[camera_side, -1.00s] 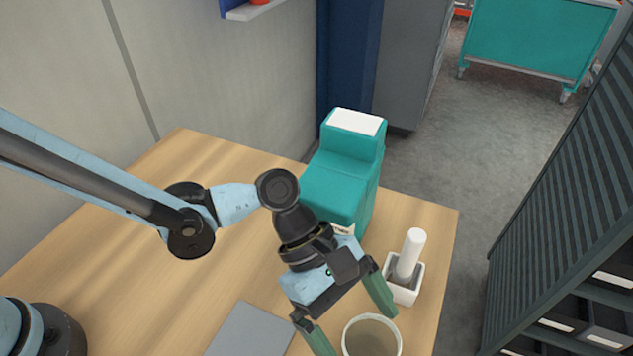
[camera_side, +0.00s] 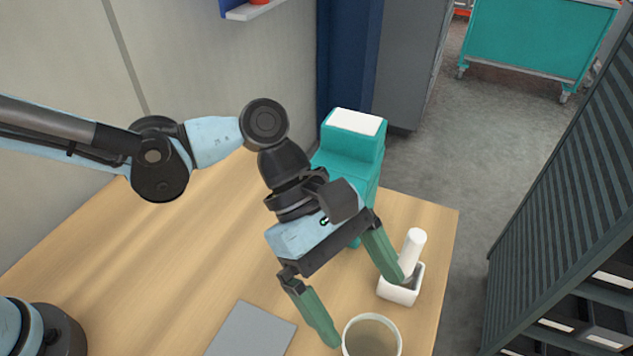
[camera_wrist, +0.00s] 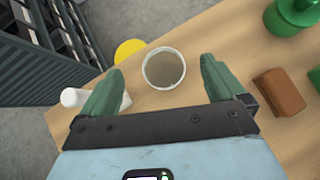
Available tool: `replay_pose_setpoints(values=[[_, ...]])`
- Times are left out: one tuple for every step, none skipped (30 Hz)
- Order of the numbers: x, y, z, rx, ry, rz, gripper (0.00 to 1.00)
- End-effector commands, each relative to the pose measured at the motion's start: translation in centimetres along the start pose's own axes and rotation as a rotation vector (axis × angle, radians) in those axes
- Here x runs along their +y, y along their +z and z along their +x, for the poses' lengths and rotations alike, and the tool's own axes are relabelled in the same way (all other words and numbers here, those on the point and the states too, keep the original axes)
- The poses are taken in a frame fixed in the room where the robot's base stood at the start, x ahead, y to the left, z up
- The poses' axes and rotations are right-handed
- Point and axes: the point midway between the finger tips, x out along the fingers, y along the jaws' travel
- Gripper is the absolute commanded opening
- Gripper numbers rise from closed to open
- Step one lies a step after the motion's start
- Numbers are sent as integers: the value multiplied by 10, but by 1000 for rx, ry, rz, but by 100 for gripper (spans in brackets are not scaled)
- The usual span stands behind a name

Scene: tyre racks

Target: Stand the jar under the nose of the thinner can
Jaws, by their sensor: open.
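An open round jar (camera_side: 371,337) with a pale rim stands upright on the table at the bottom of the side view. It also shows in the wrist view (camera_wrist: 163,69). My gripper (camera_side: 362,310) is open and empty. Its green fingers are spread above the table near the jar; in the wrist view the jar appears between and just beyond the fingertips. A green round can (camera_wrist: 293,14) stands at the top right of the wrist view, cut off by the frame. I cannot tell whether it is the thinner can, and no nose is clearly visible.
A white box with a white rod (camera_side: 401,289) stands beside the right finger. A teal machine-like block (camera_side: 352,158) is behind the gripper. A grey plate (camera_side: 250,330) lies left of the jar. A brown block (camera_wrist: 279,92) lies near the green can. The table's left part is clear.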

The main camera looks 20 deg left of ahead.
Motion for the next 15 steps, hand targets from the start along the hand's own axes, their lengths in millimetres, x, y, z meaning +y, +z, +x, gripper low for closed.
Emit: replay_pose_setpoints(values=[[0, 0, 0, 0, 0, 0, 96], [0, 0, 0, 0, 0, 0, 96], [0, 0, 0, 0, 0, 1, 96], [0, 0, 0, 1, 1, 5, 96], [-1, 0, 0, 2, 3, 15, 96], [-2, 0, 0, 6, 7, 39, 96], [-3, 0, 1, 11, 12, 66, 96], [-4, -1, 1, 17, 19, 103, 96], [-6, -1, 1, 28, 31, 166, 96], [-8, -2, 1, 38, 41, 224, 96], [-9, -2, 1, 51, 53, 289, 96], [-12, -3, 1, 70, 68, 388, 96], [-14, -4, 2, 86, 80, 467, 96], [-16, -5, 1, 104, 91, 548, 96], [-19, -6, 1, 129, 105, 658, 96]])
